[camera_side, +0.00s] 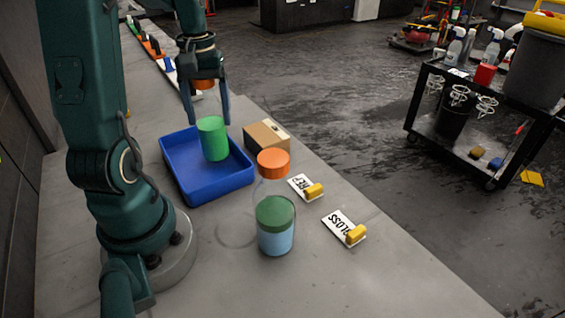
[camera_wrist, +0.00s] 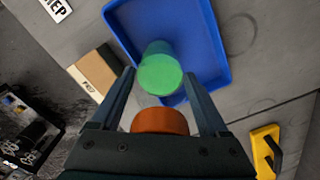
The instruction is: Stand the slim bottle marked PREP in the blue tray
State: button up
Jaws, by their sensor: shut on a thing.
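A slim bottle with an orange cap (camera_wrist: 160,121) and a green lower part (camera_side: 213,138) is between the fingers of my gripper (camera_side: 209,110). The part between cap and green looks clear. I see no lettering on it. My gripper is shut on this bottle and holds it roughly upright over the blue tray (camera_side: 195,190). The green part also shows in the wrist view (camera_wrist: 160,70), against the tray. I cannot tell whether its base touches the tray floor. The rest of the tray looks empty.
A wider clear bottle (camera_side: 275,238) with orange cap, green band and blue liquid stands in front of the tray. A cardboard box (camera_side: 266,137) sits close to the tray's right side. Cards reading apparently PREP (camera_side: 301,184) and GLOSS (camera_side: 338,223), with yellow pieces, lie near the bench edge.

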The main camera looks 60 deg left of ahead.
jog(key=shift+f, duration=0.6)
jog(key=shift+f, duration=0.15)
jog(key=o, duration=1.5)
notch_tip(320, 180, up, 12)
jog(key=shift+r, duration=0.2)
